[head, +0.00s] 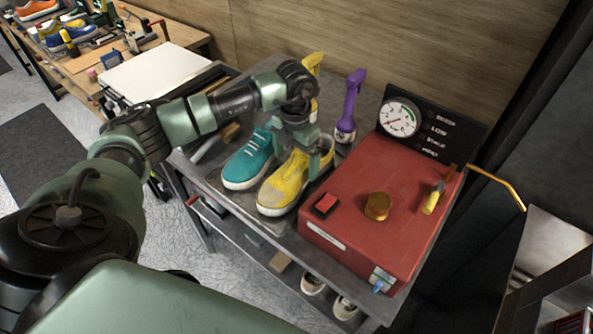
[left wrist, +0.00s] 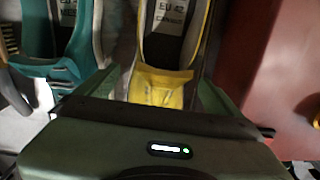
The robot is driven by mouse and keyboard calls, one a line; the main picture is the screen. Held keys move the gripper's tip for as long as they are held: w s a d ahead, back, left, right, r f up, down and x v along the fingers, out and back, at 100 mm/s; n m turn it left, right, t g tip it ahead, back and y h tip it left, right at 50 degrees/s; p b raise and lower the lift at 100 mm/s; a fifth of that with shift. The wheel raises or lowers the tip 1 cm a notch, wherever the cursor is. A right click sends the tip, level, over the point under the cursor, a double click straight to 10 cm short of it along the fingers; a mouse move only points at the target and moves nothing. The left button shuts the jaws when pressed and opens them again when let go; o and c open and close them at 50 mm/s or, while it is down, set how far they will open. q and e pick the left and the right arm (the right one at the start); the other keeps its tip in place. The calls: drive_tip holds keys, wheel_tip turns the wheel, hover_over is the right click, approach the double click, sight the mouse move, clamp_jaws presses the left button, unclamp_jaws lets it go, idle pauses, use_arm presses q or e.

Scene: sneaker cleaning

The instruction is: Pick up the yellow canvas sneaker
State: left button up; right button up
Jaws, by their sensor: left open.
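The yellow canvas sneaker (head: 283,190) stands on the metal cart top, with its pale toe toward me. My left gripper (head: 314,158) is over the sneaker's heel end and hides part of it. In the left wrist view the yellow sneaker (left wrist: 158,88) lies between the two open fingers (left wrist: 158,94), one on each side. Its insole is printed "EU 42". I cannot tell whether the fingers touch it. My right gripper is not in view.
A teal sneaker (head: 248,162) stands close on the left. A red machine (head: 365,215) with a gauge (head: 399,118) is close on the right. A purple bottle (head: 351,100) and a yellow bottle (head: 312,63) stand behind. White shoes (head: 313,284) are on the lower shelf.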

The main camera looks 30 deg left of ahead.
use_arm(q)
drive_tip(key=shift+w+f, duration=0.15)
drive_tip(key=shift+f, duration=1.2)
drive_tip(key=shift+r, duration=0.1)
drive_tip(key=c, duration=1.9)
drive_tip(key=shift+o, duration=0.2)
drive_tip(key=shift+r, duration=0.15)
